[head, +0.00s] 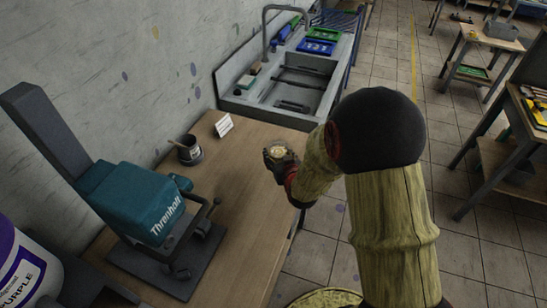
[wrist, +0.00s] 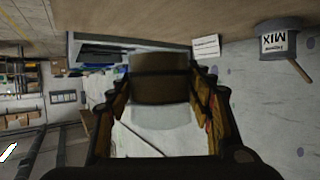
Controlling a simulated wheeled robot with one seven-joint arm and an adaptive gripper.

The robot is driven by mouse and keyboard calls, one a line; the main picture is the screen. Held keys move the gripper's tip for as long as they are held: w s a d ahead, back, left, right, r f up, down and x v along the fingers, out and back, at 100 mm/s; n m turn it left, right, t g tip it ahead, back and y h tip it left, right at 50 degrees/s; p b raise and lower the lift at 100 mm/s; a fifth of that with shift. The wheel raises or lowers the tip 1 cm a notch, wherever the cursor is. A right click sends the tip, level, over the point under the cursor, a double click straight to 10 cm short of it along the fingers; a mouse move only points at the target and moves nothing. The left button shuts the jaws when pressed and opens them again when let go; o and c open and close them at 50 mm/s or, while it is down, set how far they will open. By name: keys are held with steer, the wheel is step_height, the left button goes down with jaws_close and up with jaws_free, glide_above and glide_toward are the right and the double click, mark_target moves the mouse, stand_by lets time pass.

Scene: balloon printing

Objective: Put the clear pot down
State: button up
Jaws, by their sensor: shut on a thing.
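The clear pot (wrist: 160,117) is between the fingers of my gripper (wrist: 160,98), with brown contents (wrist: 160,82) filling part of it. The wrist picture is upside down, so the clear part hangs lowest in it. In the head view my gripper (head: 280,162) is shut on the pot (head: 279,152) near the right edge of the wooden worktop (head: 240,222). Only the top of the pot shows there. I cannot tell whether its base touches the worktop.
A dark pot (head: 190,153) marked MIX with a stick in it stands near the wall, beside a white card (head: 223,125). The teal press (head: 135,205) stands at the front left. A sink unit (head: 290,90) is behind. The worktop between press and gripper is clear.

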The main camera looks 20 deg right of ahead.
mark_target(278, 151)
steer(key=x, duration=0.4)
steer(key=shift+d+f+b, duration=0.15)
steer(key=shift+d+b, duration=0.15)
steer(key=shift+d, duration=0.05)
steer(key=w+f, duration=0.2)
steer(key=w+d+f+b, duration=0.1)
steer(key=f, duration=0.1)
steer(key=shift+w+d+f, duration=0.1)
steer(key=shift+w+f, duration=0.25)
steer(key=shift+w, duration=0.05)
steer(key=shift+w+d+f, duration=0.15)
steer(key=shift+w+f, duration=0.25)
steer(key=shift+f, duration=0.2)
steer(key=shift+f+b, duration=0.65)
steer(key=shift+f, duration=0.7)
steer(key=shift+f, duration=0.2)
steer(key=o, duration=1.4)
steer(key=shift+o, duration=0.2)
